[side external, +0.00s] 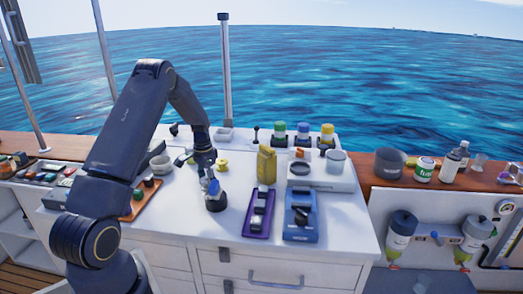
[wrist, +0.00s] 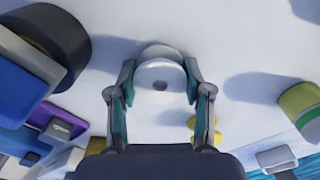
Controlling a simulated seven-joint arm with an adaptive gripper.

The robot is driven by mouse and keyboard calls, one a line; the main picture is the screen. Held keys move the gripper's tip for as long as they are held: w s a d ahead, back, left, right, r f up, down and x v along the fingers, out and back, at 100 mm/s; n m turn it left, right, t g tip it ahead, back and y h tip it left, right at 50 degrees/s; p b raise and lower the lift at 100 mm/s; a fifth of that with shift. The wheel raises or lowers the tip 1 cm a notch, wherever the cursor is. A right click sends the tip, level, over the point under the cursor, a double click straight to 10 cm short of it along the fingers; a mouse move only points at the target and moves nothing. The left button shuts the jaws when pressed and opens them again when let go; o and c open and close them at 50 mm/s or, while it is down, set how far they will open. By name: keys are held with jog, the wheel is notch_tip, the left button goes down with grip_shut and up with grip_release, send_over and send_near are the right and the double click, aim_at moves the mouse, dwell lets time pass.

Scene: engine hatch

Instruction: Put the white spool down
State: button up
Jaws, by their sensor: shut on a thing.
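The white spool (wrist: 160,82) is between the two fingertips of my gripper (wrist: 160,88) in the wrist view. In the side external view my gripper (side external: 204,166) points down low over the white counter (side external: 240,222), left of the yellow bottle. The spool is hard to make out there. I cannot tell whether it touches the counter.
A dark round holder with a blue top (side external: 215,196) stands close in front of my gripper. The yellow bottle (side external: 266,164), purple tray (side external: 259,213) and blue device (side external: 301,216) stand further right.

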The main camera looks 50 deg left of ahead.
aim_at(207, 179)
jog(key=o, duration=1.1)
jog(key=shift+o, duration=0.2)
jog(key=shift+r, duration=0.55)
notch_tip(207, 179, up, 11)
jog(key=d+r+t, duration=0.1)
jog(key=d+r, duration=0.9)
jog(key=d, duration=0.2)
jog(key=s+d+r+t, duration=0.1)
jog(key=s+d+r, duration=0.1)
jog(key=s+d, duration=0.3)
jog(key=s+d+r+m+t, duration=0.1)
jog(key=s+d, duration=0.4)
jog(key=d, duration=0.7)
notch_tip(207, 179, up, 2)
jog(key=shift+s+r+t, duration=0.15)
jog(key=shift+s+t, duration=0.1)
jog(key=shift+t, duration=0.55)
jog(key=shift+o, duration=0.5)
jog(key=s+d+f+t, duration=0.1)
jog(key=s+d, duration=0.2)
jog(key=s, duration=0.2)
jog(key=shift+s+d+f, duration=0.15)
jog(key=shift+d+f, duration=0.1)
jog(key=shift+f, duration=0.1)
